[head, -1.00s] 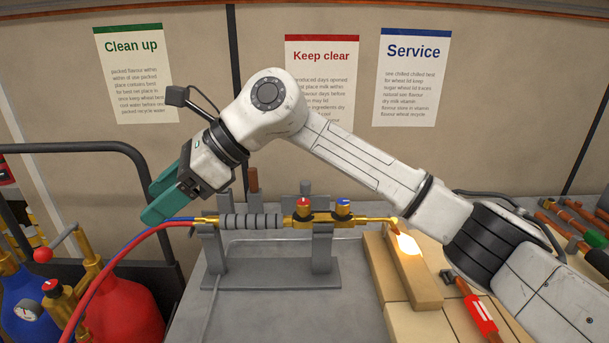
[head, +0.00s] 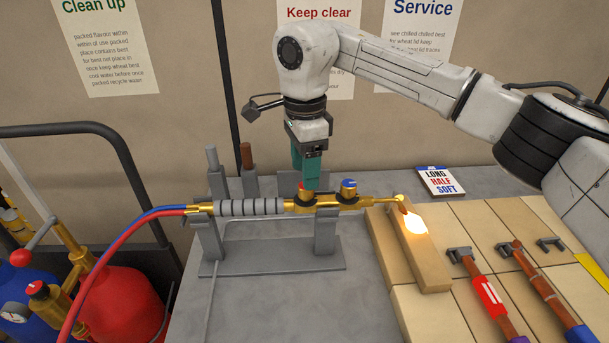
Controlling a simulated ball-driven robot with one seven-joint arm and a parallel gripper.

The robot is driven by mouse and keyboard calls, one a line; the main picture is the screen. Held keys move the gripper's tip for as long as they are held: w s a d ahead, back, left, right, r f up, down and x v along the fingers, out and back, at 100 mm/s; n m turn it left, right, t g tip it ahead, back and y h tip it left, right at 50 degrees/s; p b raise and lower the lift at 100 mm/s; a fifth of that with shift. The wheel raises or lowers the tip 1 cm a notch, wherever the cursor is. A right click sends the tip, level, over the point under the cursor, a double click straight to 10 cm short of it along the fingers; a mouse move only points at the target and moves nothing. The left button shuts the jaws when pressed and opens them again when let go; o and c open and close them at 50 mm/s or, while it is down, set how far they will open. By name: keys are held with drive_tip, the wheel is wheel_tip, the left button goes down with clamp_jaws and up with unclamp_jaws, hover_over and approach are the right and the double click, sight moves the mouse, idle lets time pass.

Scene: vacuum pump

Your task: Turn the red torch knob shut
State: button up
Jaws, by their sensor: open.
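The brass torch (head: 328,203) lies level on a grey stand (head: 270,256), with a ribbed grey grip (head: 248,207) at its left. The red torch knob (head: 302,186) sits on top of the torch body, partly hidden by my gripper. A blue knob (head: 348,185) stands just to its right. A small flame glows at the torch tip (head: 402,200). My gripper (head: 307,184) points straight down at the red knob, with its green fingers open. In this side-on view the fingers overlap, and I cannot tell whether they touch the knob.
Firebricks (head: 421,246) lie right of the stand, one glowing under the flame. Tools, including a red-labelled one (head: 488,296), lie at the right. Red and blue hoses (head: 112,242) run to cylinders at the left. A card (head: 441,181) lies behind the bricks.

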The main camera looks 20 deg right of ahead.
drive_tip(key=shift+f, duration=1.7)
drive_tip(key=shift+c, duration=0.4)
drive_tip(key=c, duration=1)
